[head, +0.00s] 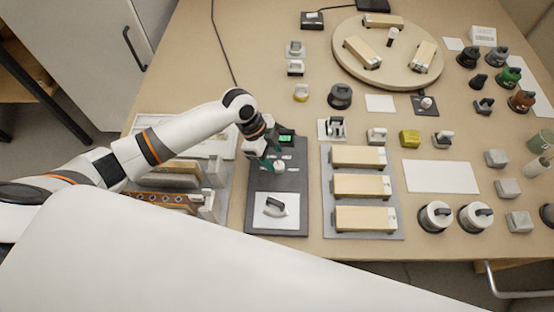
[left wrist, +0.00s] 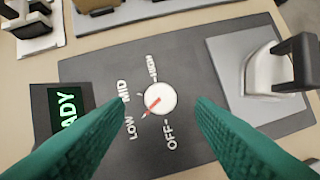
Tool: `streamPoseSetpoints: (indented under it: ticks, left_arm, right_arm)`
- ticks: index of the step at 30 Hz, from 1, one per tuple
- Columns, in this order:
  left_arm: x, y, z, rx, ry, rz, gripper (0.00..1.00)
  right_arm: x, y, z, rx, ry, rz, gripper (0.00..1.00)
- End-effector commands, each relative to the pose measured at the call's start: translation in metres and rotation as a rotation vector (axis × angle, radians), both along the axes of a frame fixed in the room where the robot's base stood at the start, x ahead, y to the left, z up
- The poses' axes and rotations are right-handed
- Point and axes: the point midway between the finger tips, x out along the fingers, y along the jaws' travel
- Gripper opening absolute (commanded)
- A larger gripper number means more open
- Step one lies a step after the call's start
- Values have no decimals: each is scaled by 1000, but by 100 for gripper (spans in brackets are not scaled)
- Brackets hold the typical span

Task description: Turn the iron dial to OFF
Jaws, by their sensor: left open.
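The iron dial (left wrist: 162,97) is a round white knob on a dark panel (left wrist: 215,132), marked OFF, LOW, MID and HIGH. Its red pointer aims toward LOW. In the head view the dial (head: 280,167) is partly covered by my left gripper (head: 272,161). In the left wrist view my left gripper (left wrist: 161,101) is open, with its green fingertips on either side of the dial; I see gaps between them and the knob. A green-lit display (left wrist: 67,108) ends in "ADY". The iron (head: 274,207) rests on a light plate on the same panel. My right gripper is not in view.
Right of the panel, a grey tray (head: 327,220) holds wooden blocks. Left of it stand pale racks (head: 214,205). A round wooden board (head: 347,75) with blocks stands at the back. Several small objects crowd the right side of the bench.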

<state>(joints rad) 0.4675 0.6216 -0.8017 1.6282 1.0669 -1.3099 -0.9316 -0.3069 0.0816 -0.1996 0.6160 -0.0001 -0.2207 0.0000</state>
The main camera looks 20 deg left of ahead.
Motion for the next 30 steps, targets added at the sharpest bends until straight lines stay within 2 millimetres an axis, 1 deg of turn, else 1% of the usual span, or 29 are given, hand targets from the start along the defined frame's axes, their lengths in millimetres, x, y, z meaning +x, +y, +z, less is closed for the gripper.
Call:
streamPoseSetpoints:
  ticks: [1,3,7,12,18,26,27,30]
  left_arm:
    - [-1,-5,-8,-2,3,0,50]
    - [0,-8,-17,-1,2,0,50]
    - [0,-12,-29,0,1,1,50]
    - [0,-14,-33,-1,-1,-1,50]
    - [0,-14,-33,-1,-1,-1,50]
    - [0,-14,-33,0,0,0,8]
    - [0,-14,-33,0,0,0,6]
    - [0,-14,-33,0,-1,4,6]
  right_arm:
    - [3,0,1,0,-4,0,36]
    - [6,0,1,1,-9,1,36]
    - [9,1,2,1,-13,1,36]
    - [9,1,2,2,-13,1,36]
    - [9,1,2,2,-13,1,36]
    - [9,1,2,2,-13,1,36]
    - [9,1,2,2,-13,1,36]
    - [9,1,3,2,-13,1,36]
